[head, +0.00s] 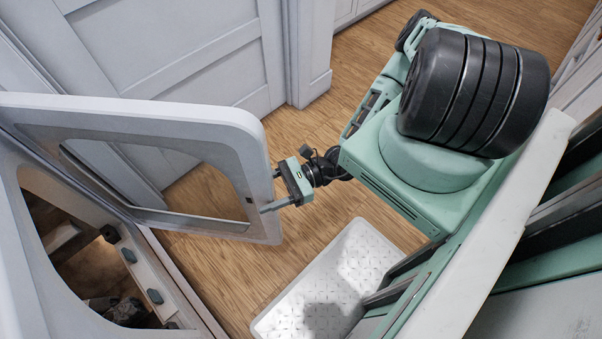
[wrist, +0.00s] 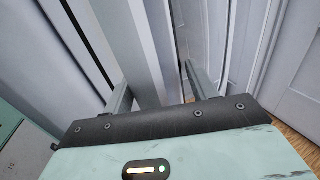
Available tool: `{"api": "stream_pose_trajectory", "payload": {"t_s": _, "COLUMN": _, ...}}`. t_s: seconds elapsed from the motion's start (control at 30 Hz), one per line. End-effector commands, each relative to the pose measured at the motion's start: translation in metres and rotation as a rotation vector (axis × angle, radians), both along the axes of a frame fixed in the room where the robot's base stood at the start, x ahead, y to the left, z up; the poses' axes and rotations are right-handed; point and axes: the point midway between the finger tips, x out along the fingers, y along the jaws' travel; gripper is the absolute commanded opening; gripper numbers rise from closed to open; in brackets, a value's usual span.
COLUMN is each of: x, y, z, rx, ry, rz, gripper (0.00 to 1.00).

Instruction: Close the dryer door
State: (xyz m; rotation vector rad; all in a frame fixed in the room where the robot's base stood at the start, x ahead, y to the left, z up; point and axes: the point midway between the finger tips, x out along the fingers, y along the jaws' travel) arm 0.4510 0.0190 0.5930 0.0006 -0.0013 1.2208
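The dryer door (head: 215,125) stands open in the head view, a pale grey frame with a large window. It swings out from the dryer (head: 22,270) at the left, whose dark opening shows below it. My gripper (head: 270,190) is at the door's free edge, with its fingers pointing toward the door. In the wrist view the two fingers are spread apart, and a pale upright panel (wrist: 148,50), apparently the door's edge, lies between them. I cannot tell whether either finger touches the door. The far finger is partly hidden in the head view.
White panelled cabinetry (head: 180,50) stands behind the door, with a projecting corner post (head: 312,50) near my arm. Some dark objects (head: 125,310) show inside the opening.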

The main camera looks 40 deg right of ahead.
Motion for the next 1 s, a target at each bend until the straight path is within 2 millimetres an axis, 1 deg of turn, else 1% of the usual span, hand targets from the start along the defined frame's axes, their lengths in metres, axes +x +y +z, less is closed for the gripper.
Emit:
{"api": "stream_pose_trajectory", "payload": {"t_s": 0.17, "x": -0.006, "y": -0.018, "z": -0.002, "rx": -0.005, "ry": -0.001, "rz": -0.001, "gripper": 0.56}}
{"api": "stream_pose_trajectory", "payload": {"t_s": 0.27, "x": -0.012, "y": -0.037, "z": -0.002, "rx": -0.007, "ry": -0.001, "rz": -0.002, "gripper": 0.56}}
{"api": "stream_pose_trajectory", "payload": {"t_s": 0.6, "x": -0.04, "y": -0.113, "z": -0.002, "rx": -0.004, "ry": 0.0, "rz": -0.001, "gripper": 0.56}}
{"api": "stream_pose_trajectory", "payload": {"t_s": 0.7, "x": -0.047, "y": -0.131, "z": -0.002, "rx": -0.004, "ry": -0.001, "rz": 0.0, "gripper": 0.56}}
{"api": "stream_pose_trajectory", "payload": {"t_s": 0.83, "x": -0.054, "y": -0.149, "z": -0.001, "rx": -0.002, "ry": -0.002, "rz": 0.0, "gripper": 0.56}}
{"api": "stream_pose_trajectory", "payload": {"t_s": 1.0, "x": -0.058, "y": -0.16, "z": 0.0, "rx": 0.002, "ry": -0.001, "rz": 0.001, "gripper": 0.56}}
